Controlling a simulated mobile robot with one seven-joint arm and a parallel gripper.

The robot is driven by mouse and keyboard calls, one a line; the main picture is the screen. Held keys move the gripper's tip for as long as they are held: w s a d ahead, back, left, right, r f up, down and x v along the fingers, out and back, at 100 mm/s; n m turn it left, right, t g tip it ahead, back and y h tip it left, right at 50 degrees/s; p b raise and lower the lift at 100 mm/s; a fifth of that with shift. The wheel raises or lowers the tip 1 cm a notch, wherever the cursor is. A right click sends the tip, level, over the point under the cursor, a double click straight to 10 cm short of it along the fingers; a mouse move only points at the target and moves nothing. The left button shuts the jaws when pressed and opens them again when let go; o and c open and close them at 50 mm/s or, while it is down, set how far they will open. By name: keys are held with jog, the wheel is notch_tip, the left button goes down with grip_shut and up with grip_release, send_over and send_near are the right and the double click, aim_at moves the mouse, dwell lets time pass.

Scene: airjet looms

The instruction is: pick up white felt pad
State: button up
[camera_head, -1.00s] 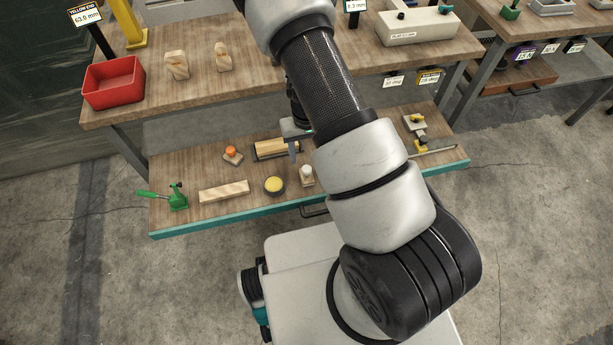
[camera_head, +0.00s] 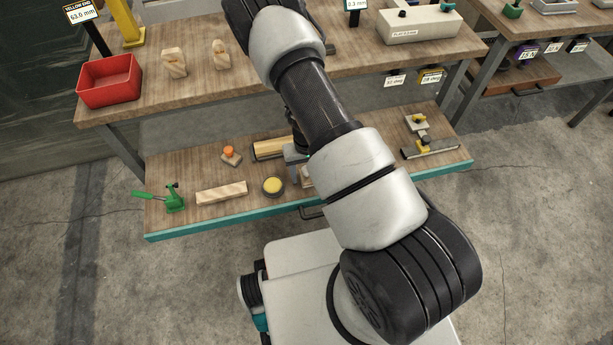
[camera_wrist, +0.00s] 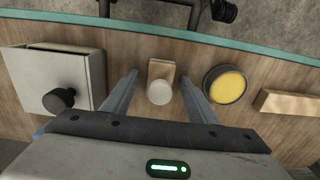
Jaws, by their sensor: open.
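The white felt pad shows as a white round piece (camera_wrist: 160,92) on a small wooden block (camera_wrist: 162,69), lying on the lower wooden shelf. In the wrist view it is between the two fingers of my gripper (camera_wrist: 160,76), with a gap on each side. My gripper is open and empty, above the shelf. In the head view my gripper (camera_head: 297,156) hangs over the lower shelf, and my arm hides most of the pad; only a sliver of its block (camera_head: 307,183) shows.
A tin with yellow contents (camera_wrist: 226,84) stands close right of the pad in the wrist view, with a wooden bar (camera_wrist: 290,103) beyond. A grey box with a black knob (camera_wrist: 38,68) is on the left. The upper bench (camera_head: 180,100) overhangs behind the lower shelf.

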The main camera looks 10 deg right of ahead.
jog(key=shift+c, duration=0.3)
jog(key=c, duration=1.1)
jog(key=shift+r, duration=0.1)
notch_tip(320, 180, up, 10)
jog(key=shift+f+p, duration=0.1)
jog(key=shift+p, duration=1.15)
jog(key=o, duration=0.3)
jog(key=shift+c, duration=0.8)
